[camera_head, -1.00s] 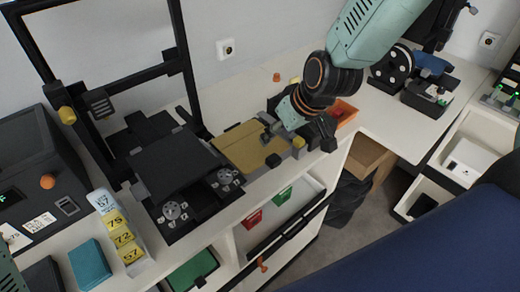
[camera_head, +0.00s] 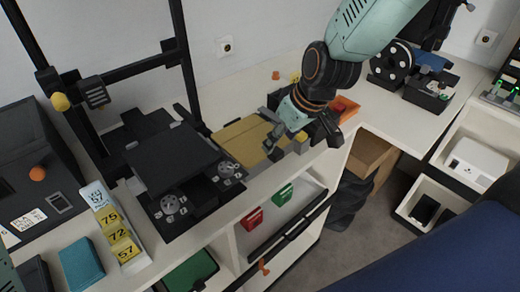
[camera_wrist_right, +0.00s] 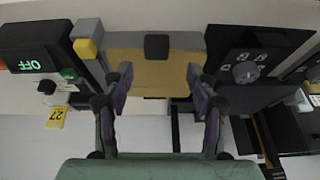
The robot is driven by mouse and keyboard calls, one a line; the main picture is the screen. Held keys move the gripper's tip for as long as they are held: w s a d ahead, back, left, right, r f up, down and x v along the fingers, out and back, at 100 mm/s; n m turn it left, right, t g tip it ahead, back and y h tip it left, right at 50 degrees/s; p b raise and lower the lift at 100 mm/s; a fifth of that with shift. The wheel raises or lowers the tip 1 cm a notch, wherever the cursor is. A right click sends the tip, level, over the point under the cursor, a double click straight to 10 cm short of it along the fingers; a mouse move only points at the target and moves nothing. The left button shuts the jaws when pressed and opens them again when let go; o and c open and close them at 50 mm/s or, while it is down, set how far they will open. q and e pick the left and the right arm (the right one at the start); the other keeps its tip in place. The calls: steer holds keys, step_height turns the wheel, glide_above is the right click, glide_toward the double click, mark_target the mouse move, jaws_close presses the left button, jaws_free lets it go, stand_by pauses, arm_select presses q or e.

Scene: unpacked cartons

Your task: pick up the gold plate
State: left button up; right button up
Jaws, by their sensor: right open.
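The gold plate (camera_head: 238,139) is a flat, matt gold slab lying on the white bench, just right of the black printer-like machine. My right gripper (camera_head: 283,139) is at the plate's right end, open and empty, and covers part of it. In the right wrist view the plate (camera_wrist_right: 154,76) lies ahead, across the gap between the two open fingers of my right gripper (camera_wrist_right: 159,80). Whether a fingertip touches it I cannot tell. My left gripper is not in view.
The black machine (camera_head: 172,160) with its upright frame stands close left of the plate. A grey and yellow block (camera_wrist_right: 87,40) and a black block (camera_wrist_right: 157,46) sit by the plate. An orange bin (camera_head: 346,110) is behind my right gripper. Shelves (camera_head: 310,195) lie below the bench edge.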

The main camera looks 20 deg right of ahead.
mark_target(276, 151)
steer(key=shift+d+f, duration=0.1)
steer(key=shift+f, duration=0.15)
steer(key=b+x, duration=0.2)
steer(key=x, duration=0.1)
steer(key=shift+s+d+f+b, duration=0.1)
steer(key=shift+s+d+b, duration=0.05)
steer(key=shift+d+b, duration=0.25)
steer(key=shift+w+a+f+b, duration=0.25)
steer(key=shift+a+f+b, duration=0.1)
steer(key=shift+f+b, duration=0.5)
steer(key=shift+d, duration=0.1)
steer(key=shift+w, duration=0.15)
steer(key=shift+c, duration=0.3)
steer(key=shift+c, duration=1.3)
steer(key=shift+r, duration=0.1)
jaws_close()
